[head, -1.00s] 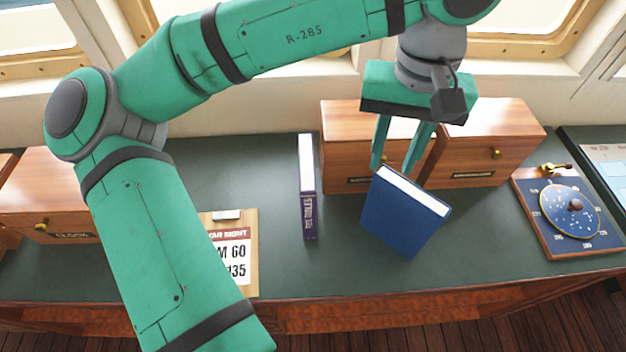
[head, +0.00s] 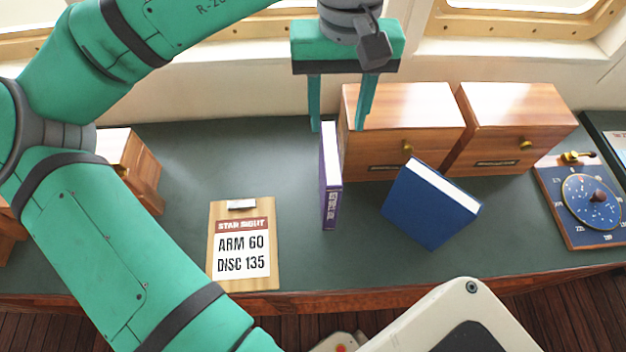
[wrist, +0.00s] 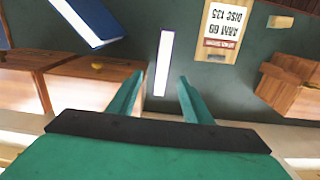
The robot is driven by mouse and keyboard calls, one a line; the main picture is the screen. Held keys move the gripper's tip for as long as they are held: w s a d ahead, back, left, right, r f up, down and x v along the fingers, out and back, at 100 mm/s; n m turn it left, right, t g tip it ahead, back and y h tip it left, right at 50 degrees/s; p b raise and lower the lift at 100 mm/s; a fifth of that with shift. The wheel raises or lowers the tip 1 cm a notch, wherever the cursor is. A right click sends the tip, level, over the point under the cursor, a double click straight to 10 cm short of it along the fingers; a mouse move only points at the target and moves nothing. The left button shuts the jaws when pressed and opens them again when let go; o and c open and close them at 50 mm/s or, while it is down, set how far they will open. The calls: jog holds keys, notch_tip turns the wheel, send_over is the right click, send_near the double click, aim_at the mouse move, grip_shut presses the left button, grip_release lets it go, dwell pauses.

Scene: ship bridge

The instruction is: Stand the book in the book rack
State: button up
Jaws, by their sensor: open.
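A purple book with white page edges (head: 331,190) stands upright on the dark green desktop, its spine toward the front. In the wrist view its white top edge (wrist: 163,62) lies ahead of the gap between my fingers. My gripper (head: 338,125) is open and empty, above the far end of the purple book. In the wrist view its fingertips (wrist: 159,80) are on either side of the book's line; contact cannot be told. A blue book (head: 425,205) is on the desk to the right, turned at an angle. No book rack can be made out.
Two wooden drawer boxes (head: 405,135) stand behind and right of the purple book, the nearer one close beside it. A clipboard (head: 240,240) lies to the left. A blue star disc (head: 590,200) is at the far right. The desktop between clipboard and purple book is clear.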

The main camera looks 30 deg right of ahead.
aim_at(332, 152)
jog(key=shift+w+a+f, duration=0.1)
jog(key=shift+f, duration=0.25)
jog(key=f, duration=0.5)
jog(key=shift+w, duration=0.2)
jog(key=f, duration=0.4)
jog(key=shift+s+a+f, duration=0.1)
jog(key=shift+s+f, duration=0.1)
jog(key=shift+s, duration=0.1)
jog(key=shift+f, duration=0.3)
jog(key=shift+a+f, duration=0.1)
jog(key=shift+a, duration=0.1)
jog(key=shift+d, duration=0.1)
grip_shut()
